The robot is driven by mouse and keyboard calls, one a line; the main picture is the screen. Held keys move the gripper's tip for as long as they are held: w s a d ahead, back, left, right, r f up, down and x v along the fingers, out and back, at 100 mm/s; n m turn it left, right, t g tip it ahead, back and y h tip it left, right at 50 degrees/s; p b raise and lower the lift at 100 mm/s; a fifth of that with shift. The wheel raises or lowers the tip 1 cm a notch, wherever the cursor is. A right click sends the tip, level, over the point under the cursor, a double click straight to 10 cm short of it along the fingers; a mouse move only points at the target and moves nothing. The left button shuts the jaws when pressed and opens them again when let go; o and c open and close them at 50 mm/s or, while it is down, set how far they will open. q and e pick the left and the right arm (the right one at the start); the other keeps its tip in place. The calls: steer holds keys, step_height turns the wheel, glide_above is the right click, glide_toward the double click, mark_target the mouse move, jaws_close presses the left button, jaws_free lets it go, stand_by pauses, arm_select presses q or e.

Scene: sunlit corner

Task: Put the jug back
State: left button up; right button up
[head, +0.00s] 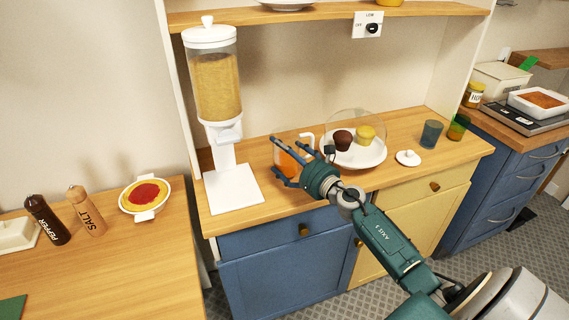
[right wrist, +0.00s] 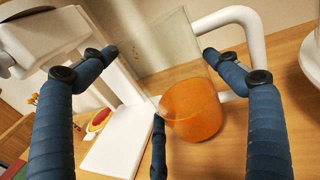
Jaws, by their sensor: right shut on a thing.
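The jug (head: 290,162) is clear, with orange juice in its lower part and a white handle. It is at the middle of the wooden counter, between the cereal dispenser and the plate of muffins. The right wrist view shows the jug (right wrist: 188,108) close up, with the white handle at its right. My right gripper (head: 287,160) is shut on the jug, its dark blue fingers around the body. In the right wrist view the gripper (right wrist: 160,65) spans the jug from both sides. I cannot tell whether the jug's base touches the counter. My left gripper is not in view.
The cereal dispenser (head: 216,85) stands just left of the jug. The plate of muffins (head: 370,157), a white lid (head: 408,158) and a blue cup (head: 431,134) are to the right. A shelf (head: 330,17) runs above. The counter's front edge is partly clear.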

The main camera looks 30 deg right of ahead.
steer(key=shift+f, duration=0.85)
steer(key=shift+f+b, duration=0.1)
steer(key=shift+b, duration=0.25)
steer(key=o, duration=1.5)
steer(key=shift+f, duration=0.1)
